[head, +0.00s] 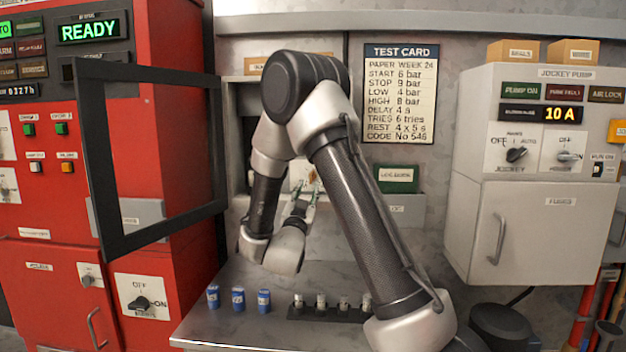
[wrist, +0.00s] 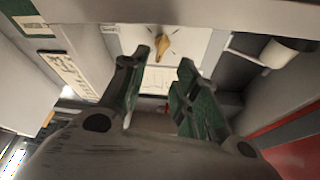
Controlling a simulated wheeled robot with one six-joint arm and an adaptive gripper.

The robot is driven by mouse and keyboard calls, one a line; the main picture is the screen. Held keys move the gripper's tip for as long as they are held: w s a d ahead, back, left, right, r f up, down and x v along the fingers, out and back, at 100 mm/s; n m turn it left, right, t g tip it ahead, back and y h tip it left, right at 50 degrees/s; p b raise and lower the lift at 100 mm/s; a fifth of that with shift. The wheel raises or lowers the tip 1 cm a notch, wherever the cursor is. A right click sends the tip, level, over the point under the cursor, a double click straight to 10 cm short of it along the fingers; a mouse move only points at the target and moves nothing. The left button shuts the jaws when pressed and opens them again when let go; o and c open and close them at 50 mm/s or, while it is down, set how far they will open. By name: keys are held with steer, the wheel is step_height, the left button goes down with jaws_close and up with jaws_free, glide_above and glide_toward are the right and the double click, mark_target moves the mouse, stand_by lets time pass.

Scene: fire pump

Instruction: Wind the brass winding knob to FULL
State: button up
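The brass winding knob (wrist: 163,50) is on a pale plate (wrist: 190,45) with dark marks around it, in the wrist view. Its lettering is too small to read, so I cannot tell where FULL is. The knob also shows as a small brass spot in the head view (head: 313,176), partly behind my arm. My gripper (wrist: 164,60) has its two green-padded fingers apart, one on each side of the line to the knob. The knob appears just beyond the fingertips, and I see no contact. The gripper also shows in the head view (head: 301,208), inside the open wall box.
A dark-framed door (head: 97,160) stands open left of the box. A green box (head: 397,179) is right of my arm. Blue cylinders (head: 238,299) and a dark rack (head: 330,312) sit on the bench below. A test card (head: 400,93) hangs on the wall.

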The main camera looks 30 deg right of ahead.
steer(key=x, duration=0.8)
steer(key=shift+s, duration=0.1)
jaws_close()
